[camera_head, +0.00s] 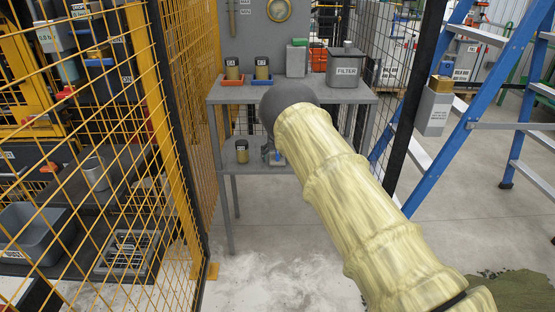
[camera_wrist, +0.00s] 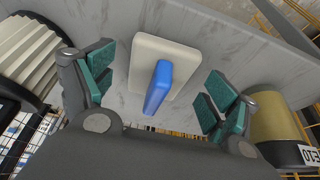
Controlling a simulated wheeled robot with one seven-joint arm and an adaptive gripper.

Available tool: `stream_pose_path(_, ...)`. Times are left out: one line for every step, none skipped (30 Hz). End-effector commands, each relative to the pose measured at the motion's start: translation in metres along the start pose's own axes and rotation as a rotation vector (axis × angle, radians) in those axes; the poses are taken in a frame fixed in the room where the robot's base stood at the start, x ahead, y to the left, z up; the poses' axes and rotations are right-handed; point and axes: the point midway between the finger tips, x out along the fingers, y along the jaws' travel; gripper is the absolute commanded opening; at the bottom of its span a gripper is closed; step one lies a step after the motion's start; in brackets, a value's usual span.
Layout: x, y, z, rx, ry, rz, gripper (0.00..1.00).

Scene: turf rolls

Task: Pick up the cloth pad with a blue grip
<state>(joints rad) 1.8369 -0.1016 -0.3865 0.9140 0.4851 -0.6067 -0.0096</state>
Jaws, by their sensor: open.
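The cloth pad (camera_wrist: 145,55) is a cream block with a raised blue grip (camera_wrist: 158,88). In the wrist view it lies on a grey shelf surface (camera_wrist: 225,35), between my gripper's fingers. My gripper (camera_wrist: 157,92) is open, with its green-padded fingers apart on the left and right of the pad, touching neither side as far as I can see. In the head view my gripper is mostly hidden behind my arm at the lower shelf of the grey table (camera_head: 220,100); a small blue patch there (camera_head: 278,156) looks like the grip.
A tan and dark canister (camera_wrist: 275,120) stands close to the right finger, and a pleated white cylinder (camera_wrist: 30,50) close to the left. Yellow mesh fencing (camera_head: 180,130) borders the left; a blue ladder (camera_head: 440,100) stands right. Floor before the table is clear.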

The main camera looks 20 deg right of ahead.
Motion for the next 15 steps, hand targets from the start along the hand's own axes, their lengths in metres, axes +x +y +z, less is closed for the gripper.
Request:
stream_pose_path(-0.0002,0.0001,-0.0001,0.000,0.000,0.000,0.88)
stream_pose_path(-0.0002,0.0001,-0.0001,0.000,0.000,0.000,0.88)
stream_pose_path(-0.0002,0.0001,0.0000,0.000,0.000,0.000,0.88)
stream_pose_path(-0.0002,0.0001,0.0000,0.000,0.000,0.000,0.82)
stream_pose_path(-0.0002,0.0001,0.0000,0.000,0.000,0.000,0.77)
stream_pose_path(-0.0002,0.0001,0.0000,0.000,0.000,0.000,0.69)
stream_pose_path(-0.0002,0.0000,0.0001,0.000,0.000,0.000,0.64)
stream_pose_path(-0.0002,0.0001,0.0001,0.000,0.000,0.000,0.58)
stream_pose_path(-0.0002,0.0001,0.0001,0.000,0.000,0.000,0.51)
stream_pose_path(-0.0002,0.0000,0.0001,0.000,0.000,0.000,0.46)
stream_pose_path(-0.0002,0.0000,0.0001,0.000,0.000,0.000,0.40)
stream_pose_path(-0.0002,0.0001,0.0002,0.000,0.000,0.000,0.38)
stream_pose_path(-0.0002,0.0001,0.0002,0.000,0.000,0.000,0.38)
stream_pose_path(-0.0003,0.0000,0.0000,0.000,0.000,0.000,0.34)
stream_pose_path(-0.0003,0.0000,0.0000,0.000,0.000,0.000,0.34)
